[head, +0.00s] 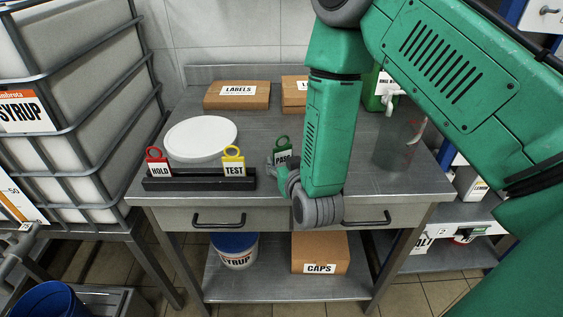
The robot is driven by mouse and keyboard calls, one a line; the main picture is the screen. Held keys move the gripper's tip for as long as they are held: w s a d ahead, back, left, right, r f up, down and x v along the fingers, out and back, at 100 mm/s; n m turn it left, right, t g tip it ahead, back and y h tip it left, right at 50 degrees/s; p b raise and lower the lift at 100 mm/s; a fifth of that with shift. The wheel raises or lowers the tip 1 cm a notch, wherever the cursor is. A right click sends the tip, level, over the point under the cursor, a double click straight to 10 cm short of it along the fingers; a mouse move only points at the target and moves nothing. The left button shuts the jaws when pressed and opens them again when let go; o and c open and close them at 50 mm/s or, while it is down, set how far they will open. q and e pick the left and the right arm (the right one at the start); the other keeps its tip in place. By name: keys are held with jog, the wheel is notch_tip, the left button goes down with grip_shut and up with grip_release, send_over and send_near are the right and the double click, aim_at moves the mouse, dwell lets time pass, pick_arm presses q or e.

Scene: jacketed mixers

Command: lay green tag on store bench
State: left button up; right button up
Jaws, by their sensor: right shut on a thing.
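The green tag (283,156), lettered PASS with a ring on top, shows just above the bench, right of the black rack. My right gripper (276,168) is shut on it; the wrist covers part of the tag, and I cannot tell if it touches the bench top. The store bench (262,128) is a grey steel table with two drawers. The black rack (190,183) near its front left edge holds a red HOLD tag (158,166) and a yellow TEST tag (233,166). My left gripper is out of view.
A white round plate (201,137) lies behind the rack. A LABELS box (237,102), another box (294,108) and a green container (374,98) stand at the back. A SYRUP tub (235,254) and CAPS box (320,266) sit on the lower shelf. Bare bench top shows between plate and arm.

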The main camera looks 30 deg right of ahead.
jog(key=shift+w+a, duration=0.2)
jog(key=shift+a, duration=0.4)
jog(key=o, duration=0.7)
jog(key=shift+a, duration=0.1)
jog(key=o, duration=0.4)
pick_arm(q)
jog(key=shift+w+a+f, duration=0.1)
pick_arm(e)
jog(key=shift+d, duration=0.45)
jog(key=shift+r, duration=0.15)
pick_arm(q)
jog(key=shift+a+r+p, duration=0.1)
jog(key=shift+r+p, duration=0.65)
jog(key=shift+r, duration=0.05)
pick_arm(e)
jog(key=v, duration=1.2)
